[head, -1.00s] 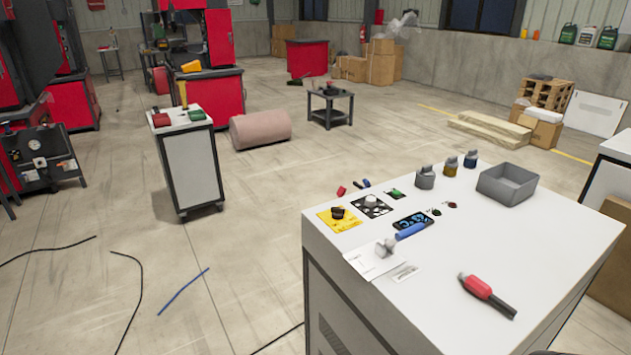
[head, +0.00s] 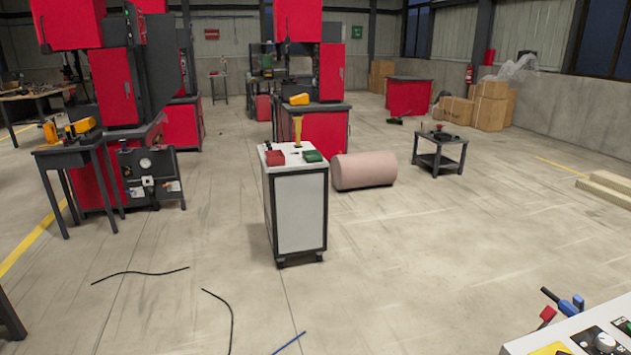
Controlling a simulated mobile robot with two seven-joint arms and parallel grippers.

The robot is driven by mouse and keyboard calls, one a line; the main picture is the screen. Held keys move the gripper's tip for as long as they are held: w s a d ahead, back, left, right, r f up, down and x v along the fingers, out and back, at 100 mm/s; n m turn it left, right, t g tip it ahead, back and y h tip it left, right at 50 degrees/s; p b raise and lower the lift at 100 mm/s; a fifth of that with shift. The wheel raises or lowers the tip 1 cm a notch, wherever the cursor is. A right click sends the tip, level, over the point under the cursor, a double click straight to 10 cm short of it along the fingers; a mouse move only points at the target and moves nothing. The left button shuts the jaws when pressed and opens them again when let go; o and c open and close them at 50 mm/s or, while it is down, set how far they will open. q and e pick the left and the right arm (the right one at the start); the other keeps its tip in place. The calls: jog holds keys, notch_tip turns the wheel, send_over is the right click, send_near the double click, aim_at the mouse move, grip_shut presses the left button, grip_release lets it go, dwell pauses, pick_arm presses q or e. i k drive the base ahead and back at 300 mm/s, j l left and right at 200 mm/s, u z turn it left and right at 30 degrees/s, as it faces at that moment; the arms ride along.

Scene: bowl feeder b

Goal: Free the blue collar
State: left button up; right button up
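Neither of my grippers shows in the head view. Only a corner of the white worktable (head: 522,343) shows, at the bottom right. Near its edge are a small blue piece (head: 568,306) and a small red piece (head: 547,314), with a dark rod-like part (head: 549,293) beside the blue one. I cannot tell whether the blue piece is the blue collar. A yellow plate (head: 552,349) and a round grey knob (head: 603,341) are partly cut off by the frame. The rest of the tabletop is out of view.
A white cabinet (head: 301,213) holding red (head: 275,158) and green (head: 312,156) boxes stands mid-floor. A pink roll (head: 363,171) and a dark low table (head: 439,152) are behind it. Black cables (head: 140,272) and a blue cable (head: 290,342) lie on otherwise open floor.

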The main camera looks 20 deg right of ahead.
aim_at(578, 301)
jog(key=i+z, duration=0.35)
jog(key=i+j+z, duration=0.1)
jog(key=i+z, duration=0.25)
jog(key=i+j+z, duration=0.2)
jog(key=z, duration=0.15)
jog(key=i+j+z, duration=0.1)
jog(key=z, duration=0.3)
jog(key=i+j+z, duration=0.15)
jog(key=z, duration=0.3)
jog(key=i+j+z, duration=0.25)
jog(key=z, duration=0.15)
jog(key=i+j+z, duration=0.2)
jog(key=z, duration=0.2)
jog(key=i+j+z, duration=0.15)
jog(key=z, duration=0.25)
jog(key=i+j+z, duration=0.1)
jog(key=j+z, duration=0.3)
jog(key=k+j+u, duration=0.1)
jog(key=j+u, duration=0.2)
jog(key=j, duration=0.8)
